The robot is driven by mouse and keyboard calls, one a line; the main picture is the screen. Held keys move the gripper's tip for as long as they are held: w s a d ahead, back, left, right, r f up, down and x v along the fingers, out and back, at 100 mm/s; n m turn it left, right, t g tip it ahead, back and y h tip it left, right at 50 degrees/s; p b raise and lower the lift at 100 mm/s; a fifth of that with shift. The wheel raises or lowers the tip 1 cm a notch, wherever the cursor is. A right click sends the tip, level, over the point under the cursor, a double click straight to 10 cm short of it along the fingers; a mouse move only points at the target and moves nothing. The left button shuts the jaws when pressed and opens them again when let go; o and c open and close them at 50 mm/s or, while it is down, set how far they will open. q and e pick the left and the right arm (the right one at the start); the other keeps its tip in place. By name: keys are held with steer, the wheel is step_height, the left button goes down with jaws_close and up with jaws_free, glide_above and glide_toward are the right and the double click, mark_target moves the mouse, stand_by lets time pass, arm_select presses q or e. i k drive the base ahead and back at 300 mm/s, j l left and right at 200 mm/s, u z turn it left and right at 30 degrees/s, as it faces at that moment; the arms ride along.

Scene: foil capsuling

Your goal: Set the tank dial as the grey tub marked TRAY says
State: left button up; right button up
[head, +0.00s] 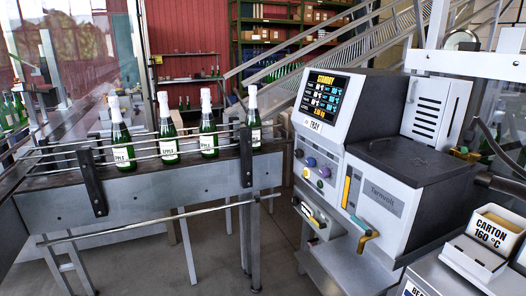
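The grey machine (385,190) stands right of centre, with a lit screen (324,96) whose small text I cannot read reliably. A white label reading TRAY (314,125) is on the machine under the screen. Below it are several coloured knobs, including a purple one (324,172) and a blue one (310,162); I cannot tell which is the tank dial or read any setting. A light-grey tub marked CARTON 160 °C (494,234) stands at the lower right. I see no tub marked TRAY. Neither gripper is in view.
Several green bottles with white caps, one of them here (208,128), stand on a railed conveyor (150,195) at the left. Another label (413,290), cut off after BE, is at the bottom edge.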

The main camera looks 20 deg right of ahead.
mark_target(298, 153)
steer(key=i+j+z, duration=0.25)
steer(key=i, duration=0.9)
steer(key=l, duration=0.1)
